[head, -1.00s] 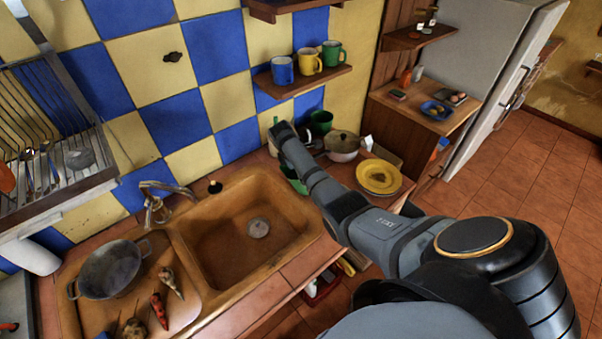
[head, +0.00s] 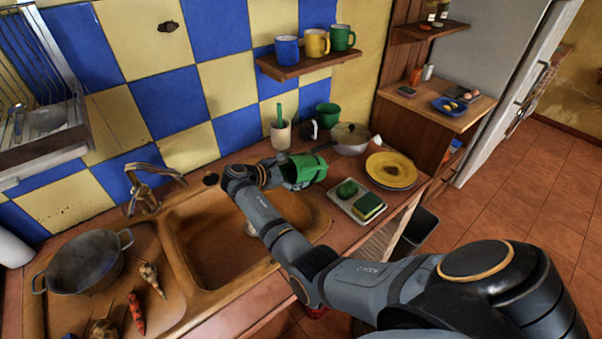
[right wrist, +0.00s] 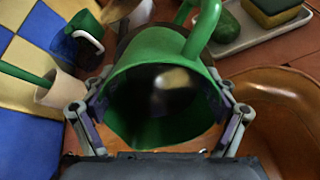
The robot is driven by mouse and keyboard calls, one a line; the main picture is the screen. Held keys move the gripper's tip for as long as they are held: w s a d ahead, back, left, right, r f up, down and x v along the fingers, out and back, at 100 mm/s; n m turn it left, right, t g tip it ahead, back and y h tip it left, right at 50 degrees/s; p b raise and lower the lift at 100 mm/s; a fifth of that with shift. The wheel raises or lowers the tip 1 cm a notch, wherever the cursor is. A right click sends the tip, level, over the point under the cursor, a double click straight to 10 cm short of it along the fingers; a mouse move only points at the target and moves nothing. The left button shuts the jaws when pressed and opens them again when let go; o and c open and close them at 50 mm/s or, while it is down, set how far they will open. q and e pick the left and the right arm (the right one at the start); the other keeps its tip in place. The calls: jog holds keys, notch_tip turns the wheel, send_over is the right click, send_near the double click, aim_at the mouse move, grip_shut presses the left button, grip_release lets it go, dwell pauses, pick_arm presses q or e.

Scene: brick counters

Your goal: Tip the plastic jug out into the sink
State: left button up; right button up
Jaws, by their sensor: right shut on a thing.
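The green plastic jug (head: 303,170) is at the back right corner of the sink (head: 205,250). My right gripper (head: 276,172) is shut on its sides. In the right wrist view, my fingers (right wrist: 160,122) stand on either side of the jug (right wrist: 118,88). Its round mouth faces that camera and its handle points up and away. The inside is dark with a pale patch; I cannot tell what it holds. The jug looks tilted toward the gripper. My right arm hides part of the basin. My left gripper is not in view.
A tray (head: 340,204) with a sponge (head: 368,207), a yellow plate (head: 391,170), a lidded pot (head: 350,139) and a cup (head: 281,134) stand right and behind. The tap (head: 143,190) is at the sink's back left. A pan (head: 83,263) and vegetables lie on the drainboard.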

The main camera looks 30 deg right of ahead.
jog(key=shift+s+a+f+t+h+b, duration=0.1)
jog(key=shift+a+f+t+h+b, duration=0.2)
jog(key=shift+a+f+h+b, duration=2.9)
jog(key=shift+d+r+y+b, duration=0.5)
jog(key=shift+d+r+b, duration=0.35)
jog(key=shift+b, duration=0.95)
jog(key=shift+a+r, duration=0.1)
notch_tip(320, 180, up, 5)
jog(key=p, duration=0.5)
jog(key=shift+r, duration=0.2)
notch_tip(320, 180, up, 10)
jog(key=g+y+p, duration=0.1)
jog(key=y+p, duration=1.7)
jog(key=p, duration=0.6)
jog(key=shift+f+g+y, duration=0.2)
jog(key=shift+g+y, duration=0.1)
